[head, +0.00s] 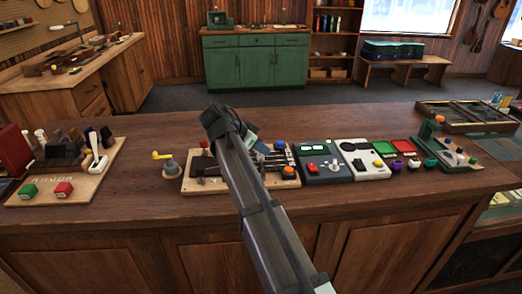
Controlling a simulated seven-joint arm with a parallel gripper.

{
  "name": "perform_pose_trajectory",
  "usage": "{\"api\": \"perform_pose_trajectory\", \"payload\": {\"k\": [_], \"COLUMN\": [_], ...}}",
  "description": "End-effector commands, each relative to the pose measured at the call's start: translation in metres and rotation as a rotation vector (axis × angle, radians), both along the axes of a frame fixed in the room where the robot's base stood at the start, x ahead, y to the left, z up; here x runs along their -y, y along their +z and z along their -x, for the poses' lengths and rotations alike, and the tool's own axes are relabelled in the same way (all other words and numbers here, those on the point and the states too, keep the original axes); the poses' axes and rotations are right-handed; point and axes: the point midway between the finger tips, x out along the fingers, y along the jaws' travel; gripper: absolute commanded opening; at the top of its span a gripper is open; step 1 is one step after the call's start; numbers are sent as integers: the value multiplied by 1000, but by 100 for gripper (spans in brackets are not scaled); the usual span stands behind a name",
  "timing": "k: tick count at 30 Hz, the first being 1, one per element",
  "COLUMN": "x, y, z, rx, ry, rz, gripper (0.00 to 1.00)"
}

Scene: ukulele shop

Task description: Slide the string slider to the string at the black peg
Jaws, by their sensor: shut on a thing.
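The string slider board (197,187) is a light wooden board lying on the counter, with dark strip-like parts across it. A small red knob (204,145) is at its back left, and an orange knob (289,171) at its front right. My gripper (250,136) is over the middle of this board, mostly behind my own arm. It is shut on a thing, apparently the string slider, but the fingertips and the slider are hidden. I cannot make out the black peg for certain.
A crank base with a yellow handle (162,156) stands just left of the board. Panels with buttons and knobs (363,160) sit close on its right. A board with red and green blocks (88,192) is further left. The counter's front strip is clear.

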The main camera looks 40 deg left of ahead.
Motion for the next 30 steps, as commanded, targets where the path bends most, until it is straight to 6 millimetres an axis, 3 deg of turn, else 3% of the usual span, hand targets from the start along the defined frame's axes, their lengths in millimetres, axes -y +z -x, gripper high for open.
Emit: {"api": "perform_pose_trajectory", "payload": {"k": [4,5,12,23,30], "x": [2,3,2,0,-8], "y": [1,1,1,4,29], "z": [-1,-1,-1,3,27], "rx": [4,4,4,3,4], "ry": [-3,-3,-2,-1,1], "rz": [3,3,2,0,-1], "gripper": [0,22,45,45,45]}}
